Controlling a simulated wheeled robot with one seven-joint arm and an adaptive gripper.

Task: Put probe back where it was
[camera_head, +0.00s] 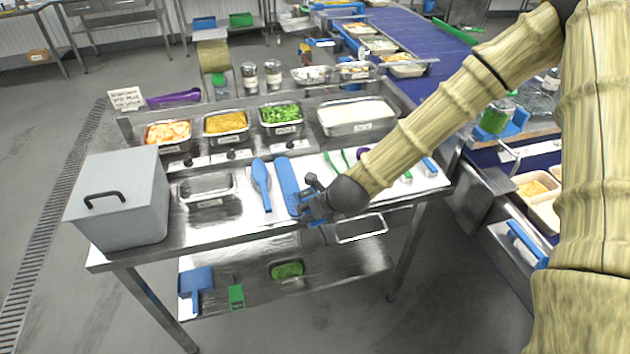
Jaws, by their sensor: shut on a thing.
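Small blue parts show at the fingers, and I cannot tell which belong to the probe. A long blue holder (285,178) lies just left of my gripper. A blue spoon-shaped utensil (261,178) lies left of that.
A white board (330,159) with green and purple-handled utensils lies right of the holder. Food pans, with an orange one (168,147) at left, line the back. A grey lidded box (145,215) stands at left. A lower shelf (335,263) holds blue and green items.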

